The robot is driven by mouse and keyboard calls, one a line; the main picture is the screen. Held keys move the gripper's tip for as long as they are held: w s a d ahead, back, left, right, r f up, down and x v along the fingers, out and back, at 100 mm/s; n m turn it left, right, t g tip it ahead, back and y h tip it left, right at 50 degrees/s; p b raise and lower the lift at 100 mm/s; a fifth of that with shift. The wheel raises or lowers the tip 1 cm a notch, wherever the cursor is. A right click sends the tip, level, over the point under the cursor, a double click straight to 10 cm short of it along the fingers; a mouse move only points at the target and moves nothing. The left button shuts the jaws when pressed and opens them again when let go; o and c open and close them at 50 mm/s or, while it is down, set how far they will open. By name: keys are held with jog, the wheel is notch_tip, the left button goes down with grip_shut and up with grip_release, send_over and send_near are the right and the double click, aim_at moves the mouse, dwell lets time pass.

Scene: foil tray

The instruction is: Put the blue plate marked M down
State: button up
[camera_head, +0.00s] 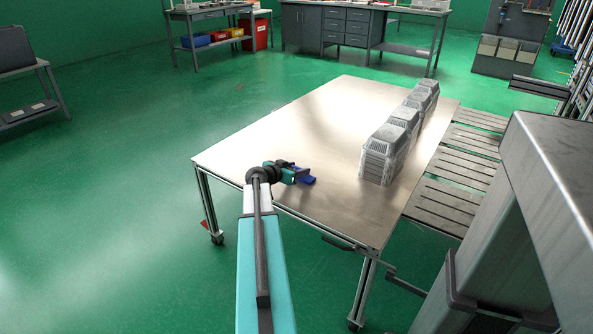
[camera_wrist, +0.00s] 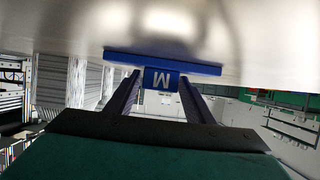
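The blue plate marked M (camera_wrist: 162,62) shows in the wrist view as a wide blue bar with a smaller tab bearing a white M, upside down in the picture. My gripper (camera_wrist: 161,82) has one finger on each side of the M tab and appears shut on it. In the head view the plate (camera_head: 307,181) is a small blue patch at the end of my gripper (camera_head: 297,175), over the near left part of the metal table (camera_head: 310,120). The bar lies close along the table surface in the wrist view; I cannot tell whether it touches.
Several stacks of foil trays (camera_head: 378,163) stand in a row along the table's right side. The table top around the plate and toward the back left is clear. A slatted grey surface (camera_head: 455,170) adjoins the table's right edge.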

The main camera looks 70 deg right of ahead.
jog(key=shift+o, duration=0.6)
jog(key=shift+r+p, duration=0.25)
jog(key=shift+p, duration=0.05)
jog(key=v, duration=1.1)
jog(key=shift+a+f+p, duration=0.1)
jog(key=shift+p, duration=0.2)
jog(key=shift+w+a+r, duration=0.1)
jog(key=shift+a+r, duration=0.1)
jog(key=shift+a, duration=0.2)
